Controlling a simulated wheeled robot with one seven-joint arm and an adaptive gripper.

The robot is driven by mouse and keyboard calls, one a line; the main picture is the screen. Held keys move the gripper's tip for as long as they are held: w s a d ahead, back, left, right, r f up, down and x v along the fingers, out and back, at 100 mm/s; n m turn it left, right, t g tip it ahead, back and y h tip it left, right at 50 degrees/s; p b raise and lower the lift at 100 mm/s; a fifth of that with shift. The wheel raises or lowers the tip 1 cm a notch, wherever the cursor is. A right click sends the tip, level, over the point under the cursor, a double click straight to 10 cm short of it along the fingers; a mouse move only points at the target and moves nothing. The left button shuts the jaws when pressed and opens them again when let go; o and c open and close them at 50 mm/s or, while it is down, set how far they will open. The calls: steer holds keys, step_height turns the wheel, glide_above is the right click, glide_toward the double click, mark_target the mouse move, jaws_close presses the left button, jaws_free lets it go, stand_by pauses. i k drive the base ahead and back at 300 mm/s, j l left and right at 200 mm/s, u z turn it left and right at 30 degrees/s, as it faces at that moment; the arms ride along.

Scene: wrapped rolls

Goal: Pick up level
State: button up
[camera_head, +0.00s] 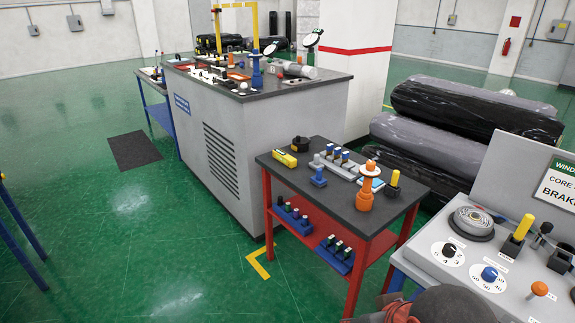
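A small yellow block (284,158) that looks like the level lies at the left corner of a dark-topped table (330,205) with red legs. Its fine detail is too small to read. My arm shows at the bottom edge, with what looks like part of my gripper (402,312), well below and to the right of the yellow block and apart from it. The fingertips cannot be made out, so whether it is open or shut is unclear.
Near the block are a black round piece (300,144), a blue knob piece (318,176) and an orange spindle (365,190). A control console (480,265) stands at right, a grey cabinet (225,140) behind. Wrapped rolls (470,110) lie at back right. Green floor at left is mostly clear.

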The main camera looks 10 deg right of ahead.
mark_target(279, 156)
steer(key=i+j, duration=0.1)
steer(key=i, duration=1.05)
steer(key=i+j+z, duration=0.1)
steer(key=i, duration=0.45)
steer(key=i+j, duration=0.15)
steer(key=i, duration=0.4)
steer(key=i+j+z, duration=0.1)
steer(key=i, duration=0.45)
